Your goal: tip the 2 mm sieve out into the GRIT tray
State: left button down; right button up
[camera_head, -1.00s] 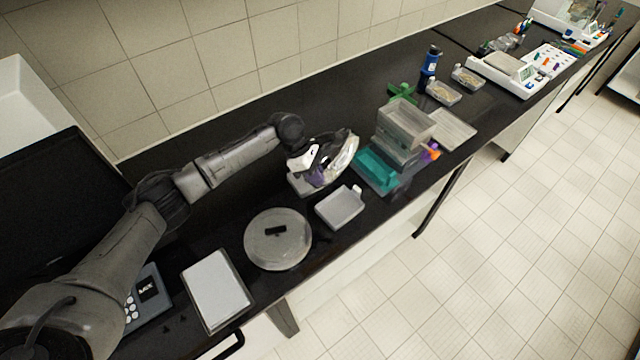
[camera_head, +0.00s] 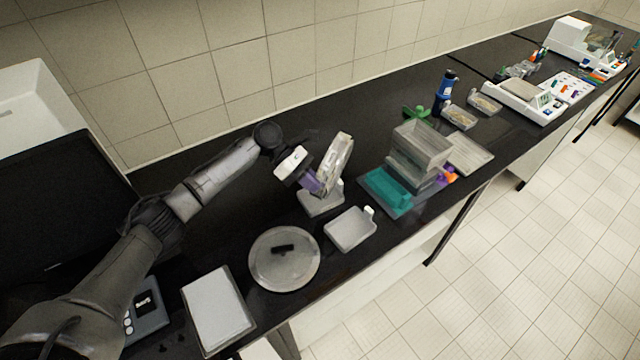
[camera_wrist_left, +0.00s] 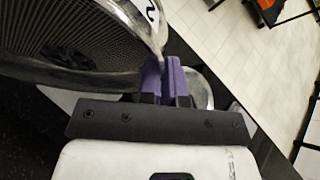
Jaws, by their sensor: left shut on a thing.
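My left gripper (camera_head: 312,183) is shut on the rim of the 2 mm sieve (camera_head: 339,160), a round metal sieve. It holds the sieve steeply tilted, close to on edge, above a pale tray (camera_head: 322,204). In the left wrist view the purple fingers (camera_wrist_left: 166,82) pinch the rim, and the sieve's mesh (camera_wrist_left: 100,40) fills the upper left, with a dark patch on it. Part of a "2" mark shows on the rim. The tray's label is not readable, and its inside is mostly hidden. My right gripper is not in view.
A second pale tray (camera_head: 350,230) stands just in front, near the bench edge. A round lid with a black handle (camera_head: 284,259) lies to the left. A teal tray (camera_head: 385,188) and stacked clear bins (camera_head: 420,148) stand to the right.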

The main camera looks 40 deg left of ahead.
pick_arm(q)
jog(key=shift+s+a+f+t+h+b, duration=0.1)
jog(key=shift+s+a+t+h+b, duration=0.15)
jog(key=shift+a+h, duration=0.6)
jog(key=shift+s+a+r+t+h+b, duration=0.1)
jog(key=shift+a+h+b, duration=0.2)
jog(key=shift+a+h, duration=0.6)
jog(key=shift+s+a+f+t+h+b, duration=0.1)
jog(key=shift+s+a+t+h+b, duration=0.15)
jog(key=shift+a+h, duration=0.6)
notch_tip(320, 180, up, 5)
jog(key=g+y+p, duration=0.1)
jog(key=y+p, duration=0.6)
jog(key=p, duration=0.2)
jog(key=g+y+p, duration=0.2)
jog(key=y+p, duration=0.4)
jog(key=p, duration=0.3)
jog(key=g+y+p, duration=0.1)
jog(key=y+p, duration=0.6)
jog(key=p, duration=0.2)
jog(key=shift+n+g+y, duration=0.3)
jog(key=shift+n, duration=0.1)
